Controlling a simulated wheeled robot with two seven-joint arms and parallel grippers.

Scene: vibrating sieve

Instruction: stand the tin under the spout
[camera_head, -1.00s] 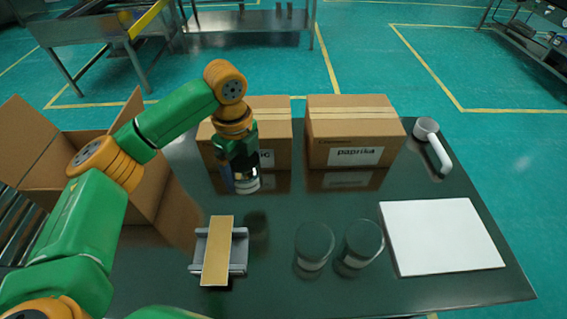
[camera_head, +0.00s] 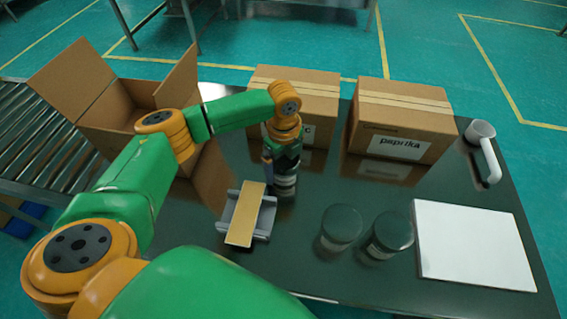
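My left gripper (camera_head: 284,168) reaches down over the dark table, in front of the left carton. It appears shut on a small tin (camera_head: 285,187), dark with a pale band, which looks upright. The fingers partly hide the tin, and I cannot tell whether it touches the table. The vibrating sieve's grey base (camera_head: 266,226) stands just in front and to the left, with a flat tan trough (camera_head: 245,215) on top. I cannot make out which end is the spout. The tin is beyond the trough's far end, slightly to the right. My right gripper is not in view.
Two dark-lidded jars (camera_head: 341,226) (camera_head: 391,234) stand right of the sieve, beside a white board (camera_head: 472,245). A paprika carton (camera_head: 402,115) and another carton (camera_head: 300,88) stand behind. A white handled object (camera_head: 483,148) is far right. An open box (camera_head: 125,105) is left.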

